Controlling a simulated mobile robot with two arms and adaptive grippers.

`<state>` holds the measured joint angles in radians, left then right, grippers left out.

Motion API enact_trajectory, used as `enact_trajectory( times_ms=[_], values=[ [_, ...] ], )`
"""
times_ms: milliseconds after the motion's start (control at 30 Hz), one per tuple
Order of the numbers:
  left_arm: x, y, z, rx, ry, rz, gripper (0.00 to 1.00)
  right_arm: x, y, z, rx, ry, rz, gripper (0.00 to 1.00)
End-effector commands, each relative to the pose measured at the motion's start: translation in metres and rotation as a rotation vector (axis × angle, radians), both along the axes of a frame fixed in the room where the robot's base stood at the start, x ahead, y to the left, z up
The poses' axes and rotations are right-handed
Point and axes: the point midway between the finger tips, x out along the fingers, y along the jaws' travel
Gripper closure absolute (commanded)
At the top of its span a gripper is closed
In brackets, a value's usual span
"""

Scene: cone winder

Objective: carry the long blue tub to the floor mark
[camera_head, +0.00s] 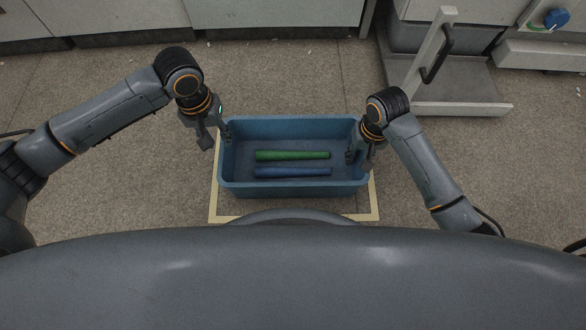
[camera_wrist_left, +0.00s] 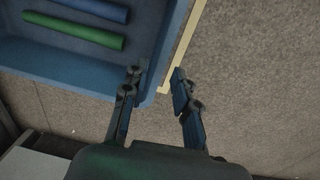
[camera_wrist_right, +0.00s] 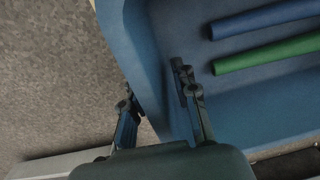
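The long blue tub (camera_head: 290,187) stands within the pale yellow floor mark (camera_head: 290,217); the mark's near strip and sides show, its far side is hidden. The tub holds a green tube (camera_head: 292,155) and a blue tube (camera_head: 292,172). My left gripper (camera_head: 216,137) is open at the tub's left end; in the left wrist view (camera_wrist_left: 157,85) one finger is over the rim and one outside. My right gripper (camera_head: 359,157) is open at the right end; in the right wrist view (camera_wrist_right: 158,90) its fingers are apart on either side of the wall (camera_wrist_right: 148,60).
A grey cart or stand with a white upright and black handle (camera_head: 438,55) stands at the back right. White machine cabinets (camera_head: 275,12) line the back. A blue knob-like part (camera_head: 556,18) shows at the far right. The floor around the tub is clear.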

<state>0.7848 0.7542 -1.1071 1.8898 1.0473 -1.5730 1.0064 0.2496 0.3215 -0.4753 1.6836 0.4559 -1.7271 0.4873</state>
Motion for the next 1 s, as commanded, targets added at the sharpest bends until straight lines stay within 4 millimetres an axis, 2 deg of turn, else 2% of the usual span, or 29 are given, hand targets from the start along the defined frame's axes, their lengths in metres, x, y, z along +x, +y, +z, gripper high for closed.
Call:
enact_trajectory(
  times_ms=[167,500,600,800,1000],
  values=[
    [0.000,0.000,0.005,-0.001,0.000,0.000,0.71,0.001,0.000,0.013,0.001,-0.004,0.000,0.71],
    [0.000,0.000,0.004,-0.001,0.000,0.000,0.71,0.002,-0.005,0.086,0.001,-0.006,0.000,0.71],
    [0.000,0.000,0.004,-0.001,0.000,0.000,0.71,0.003,-0.008,0.102,-0.004,-0.008,0.002,0.71],
    [0.000,0.000,0.004,-0.001,0.000,0.000,0.71,0.001,-0.007,0.117,-0.001,-0.003,0.002,0.71],
    [0.000,0.000,0.004,-0.001,0.000,0.000,0.71,0.000,-0.007,0.120,0.000,0.000,0.000,0.71]
  ],
)
